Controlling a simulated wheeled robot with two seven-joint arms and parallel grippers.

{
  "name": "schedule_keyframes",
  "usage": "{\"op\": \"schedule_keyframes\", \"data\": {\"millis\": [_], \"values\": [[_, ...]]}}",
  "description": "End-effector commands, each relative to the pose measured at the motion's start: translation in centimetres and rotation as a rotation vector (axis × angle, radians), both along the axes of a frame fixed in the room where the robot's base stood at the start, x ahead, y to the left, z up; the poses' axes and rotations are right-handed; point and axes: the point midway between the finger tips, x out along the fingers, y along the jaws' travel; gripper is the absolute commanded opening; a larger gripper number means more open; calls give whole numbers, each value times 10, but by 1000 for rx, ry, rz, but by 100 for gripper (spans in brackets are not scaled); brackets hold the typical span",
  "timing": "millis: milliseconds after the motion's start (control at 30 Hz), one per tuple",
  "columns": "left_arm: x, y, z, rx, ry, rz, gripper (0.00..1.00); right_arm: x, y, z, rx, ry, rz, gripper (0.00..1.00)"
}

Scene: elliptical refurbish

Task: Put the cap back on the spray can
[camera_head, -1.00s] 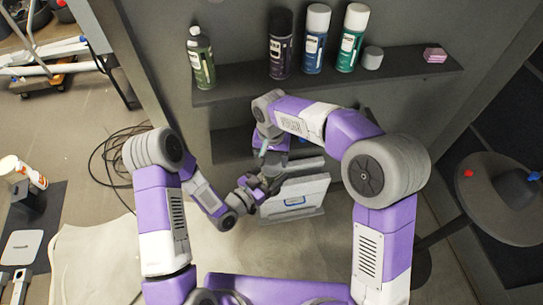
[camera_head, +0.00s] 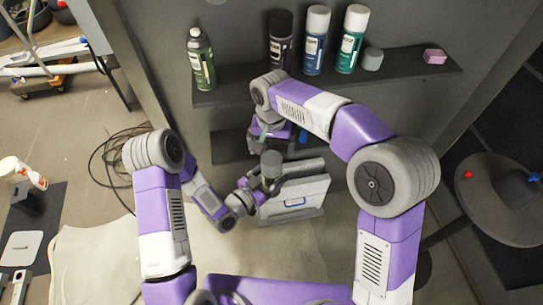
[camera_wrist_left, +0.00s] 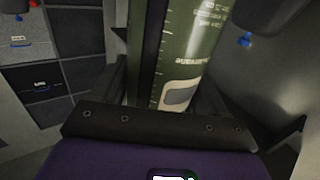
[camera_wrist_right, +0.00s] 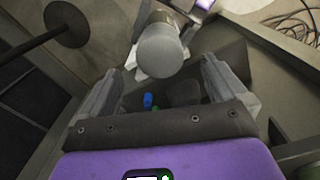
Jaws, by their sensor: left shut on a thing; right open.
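My left gripper (camera_head: 252,192) is shut on an olive-green spray can (camera_wrist_left: 188,55), whose body fills the middle of the left wrist view. A grey cap (camera_head: 271,165) shows above the left gripper in the head view, at the can's top end. It also shows end-on in the right wrist view (camera_wrist_right: 160,50). I cannot see the seam between cap and can, so I cannot tell how fully it is seated. My right gripper (camera_wrist_right: 160,80) is open, its fingers apart and empty, with the cap beyond its fingertips.
A dark shelf (camera_head: 240,85) carries a green bottle (camera_head: 202,60), several capped cans, a small grey cylinder (camera_head: 372,58) and a pink block (camera_head: 434,56). A grey case (camera_head: 300,195) stands just behind my left gripper. A round dark stool (camera_head: 500,200) is at the right.

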Motion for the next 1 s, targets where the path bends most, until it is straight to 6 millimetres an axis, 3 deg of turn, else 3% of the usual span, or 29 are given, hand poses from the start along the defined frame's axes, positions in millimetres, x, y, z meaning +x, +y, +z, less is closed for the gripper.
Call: {"op": "schedule_keyframes", "data": {"millis": [133, 333, 1000], "values": [[0, 0, 0, -1, -1, 0, 19, 0, 1, 32, 3, -3, 0, 99], [0, 0, 0, -1, -1, 0, 19, 0, 0, 56, 0, 0, 0, 99], [0, 0, 0, -1, -1, 0, 19, 2, -2, 57, 8, 1, 2, 99]]}}
